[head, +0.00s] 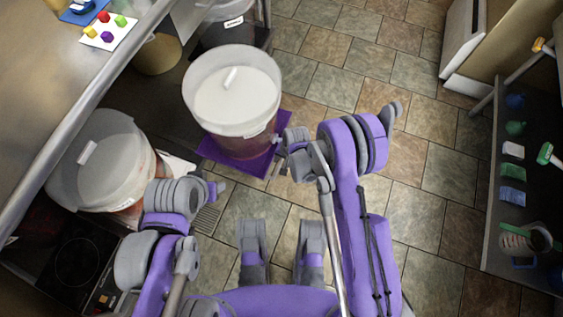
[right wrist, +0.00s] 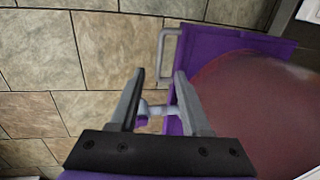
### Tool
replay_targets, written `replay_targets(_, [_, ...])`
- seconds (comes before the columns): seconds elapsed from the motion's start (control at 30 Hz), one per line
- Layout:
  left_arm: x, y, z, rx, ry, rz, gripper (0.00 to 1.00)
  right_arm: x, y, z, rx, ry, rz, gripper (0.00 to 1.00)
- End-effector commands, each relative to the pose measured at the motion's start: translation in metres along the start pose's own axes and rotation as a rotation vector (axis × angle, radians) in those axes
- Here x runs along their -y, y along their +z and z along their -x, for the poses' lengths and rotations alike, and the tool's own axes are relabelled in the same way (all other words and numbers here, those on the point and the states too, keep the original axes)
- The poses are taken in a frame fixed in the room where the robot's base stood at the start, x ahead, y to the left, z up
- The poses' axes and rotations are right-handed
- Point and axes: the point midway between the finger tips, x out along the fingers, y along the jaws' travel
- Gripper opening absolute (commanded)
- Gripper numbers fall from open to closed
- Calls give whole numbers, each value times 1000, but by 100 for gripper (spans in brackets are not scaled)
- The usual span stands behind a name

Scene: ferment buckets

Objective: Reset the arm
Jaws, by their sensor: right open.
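My right arm (head: 355,190) is bent, with its wrist beside the front right of a white-lidded bucket. My right gripper (right wrist: 160,76) is open in the right wrist view. A small grey and purple spigot (right wrist: 155,108) shows between its fingers; I cannot tell whether they touch it. The reddish bucket (right wrist: 265,110) is to the right there; in the head view the bucket (head: 232,95) stands upright on a purple cart (head: 235,158). My left arm (head: 165,230) is folded at lower left; its jaws are too unclear to read.
The cart has a grey handle (right wrist: 166,60). A second lidded bucket (head: 100,165) stands at left by a black hotplate (head: 75,262). A steel counter (head: 60,75) runs along the left. A dark shelf (head: 495,240) stands at right. The tiled floor (head: 430,150) between is clear.

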Motion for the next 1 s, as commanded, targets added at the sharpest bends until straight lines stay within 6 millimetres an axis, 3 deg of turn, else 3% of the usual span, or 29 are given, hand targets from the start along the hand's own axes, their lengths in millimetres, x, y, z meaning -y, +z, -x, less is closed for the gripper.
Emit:
replay_targets(0.53, [0, 0, 0, 0, 0, 0, 50, 0, 0, 0, 0, 0, 0, 47])
replay_targets(0.63, [0, 0, 0, 0, 0, 0, 50, -1, -3, 10, -6, -1, 4, 47])
replay_targets(0.77, [0, 0, 0, 0, 0, 0, 50, -5, -11, 47, -28, -1, 24, 47])
replay_targets(1.0, [0, 0, 0, 0, 0, 0, 50, -30, -19, 153, -99, 5, 94, 47])
